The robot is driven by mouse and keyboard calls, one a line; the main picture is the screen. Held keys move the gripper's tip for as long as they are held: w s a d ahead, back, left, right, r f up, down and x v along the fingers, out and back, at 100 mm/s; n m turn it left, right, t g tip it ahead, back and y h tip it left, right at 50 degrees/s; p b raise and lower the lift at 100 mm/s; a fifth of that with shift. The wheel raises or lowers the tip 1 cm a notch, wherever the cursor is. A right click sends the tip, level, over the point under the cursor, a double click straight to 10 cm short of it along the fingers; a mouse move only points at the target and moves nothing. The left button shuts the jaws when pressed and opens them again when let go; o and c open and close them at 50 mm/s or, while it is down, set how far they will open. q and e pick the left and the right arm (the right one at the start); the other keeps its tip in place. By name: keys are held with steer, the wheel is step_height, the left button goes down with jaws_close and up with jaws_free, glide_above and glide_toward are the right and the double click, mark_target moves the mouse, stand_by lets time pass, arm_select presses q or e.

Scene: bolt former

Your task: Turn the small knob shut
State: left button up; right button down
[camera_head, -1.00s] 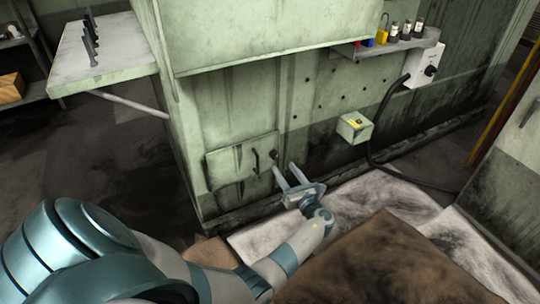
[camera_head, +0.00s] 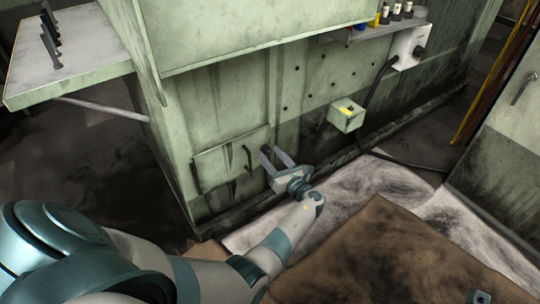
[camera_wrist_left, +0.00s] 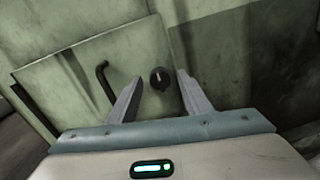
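My left gripper (camera_wrist_left: 157,88) is open and points at the wall. In the head view my left gripper (camera_head: 271,152) is low in front of the wall, and the knob is hard to make out behind its fingers. Whether the fingers reach around the knob is unclear.
The hatch panel (camera_head: 222,165) has a black handle (camera_head: 247,156) close left of the gripper. Cloths (camera_head: 345,195) and brown sheets (camera_head: 375,250) cover the floor.

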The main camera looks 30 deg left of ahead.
arm_select(q)
steer(key=c, duration=1.1)
steer(key=shift+o, duration=0.2)
